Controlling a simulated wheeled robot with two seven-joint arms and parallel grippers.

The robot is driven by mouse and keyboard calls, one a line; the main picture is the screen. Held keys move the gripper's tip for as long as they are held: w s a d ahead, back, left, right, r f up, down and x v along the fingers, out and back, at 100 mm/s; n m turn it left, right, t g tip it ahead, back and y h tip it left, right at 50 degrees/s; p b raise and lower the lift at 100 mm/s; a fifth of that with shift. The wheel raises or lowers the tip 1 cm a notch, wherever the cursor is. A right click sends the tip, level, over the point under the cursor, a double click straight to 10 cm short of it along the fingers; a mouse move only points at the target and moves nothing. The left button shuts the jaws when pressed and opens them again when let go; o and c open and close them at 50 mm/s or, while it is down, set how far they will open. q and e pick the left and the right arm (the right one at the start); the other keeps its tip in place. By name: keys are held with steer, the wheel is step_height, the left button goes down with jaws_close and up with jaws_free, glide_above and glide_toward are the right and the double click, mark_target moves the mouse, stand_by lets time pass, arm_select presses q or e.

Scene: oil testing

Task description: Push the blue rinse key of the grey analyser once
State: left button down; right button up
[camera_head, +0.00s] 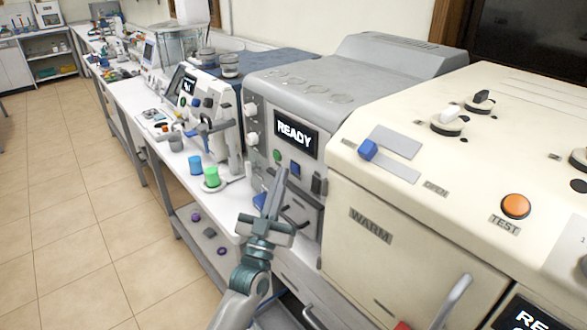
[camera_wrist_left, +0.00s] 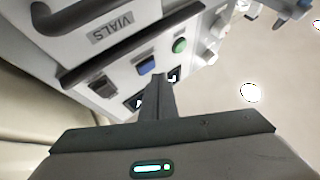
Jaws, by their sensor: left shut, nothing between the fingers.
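The grey analyser (camera_head: 350,78) stands on the bench, and its display (camera_head: 297,135) reads READY. Its blue rinse key (camera_head: 295,168) is on the front panel below the display, between a green button (camera_head: 278,156) and a dark switch (camera_head: 317,184). In the left wrist view the blue key (camera_wrist_left: 146,66) shows beside the green button (camera_wrist_left: 179,46). My left gripper (camera_head: 282,174) is shut and empty, its tips close to the blue key; the wrist view also shows the shut fingers (camera_wrist_left: 159,80) close to the key. I cannot tell whether they touch. My right gripper is out of view.
A cream machine (camera_head: 400,190) with an orange TEST button (camera_head: 515,206) stands close to the right of the analyser. A handle above the VIALS label (camera_wrist_left: 111,32) juts from the analyser front.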

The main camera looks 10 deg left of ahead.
arm_select(q)
steer(key=shift+w+d, duration=0.5)
steer(key=shift+w, duration=0.15)
stand_by(1.4)
steer(key=shift+s+a, duration=0.1)
steer(key=shift+s, duration=0.05)
stand_by(0.3)
steer(key=shift+s+a, duration=0.4)
steer(key=shift+s, duration=0.15)
steer(key=s+a+p, duration=0.1)
steer(key=s, duration=0.1)
steer(key=s+a+p, duration=0.1)
steer(key=s+a, duration=0.1)
stand_by(0.7)
stand_by(0.5)
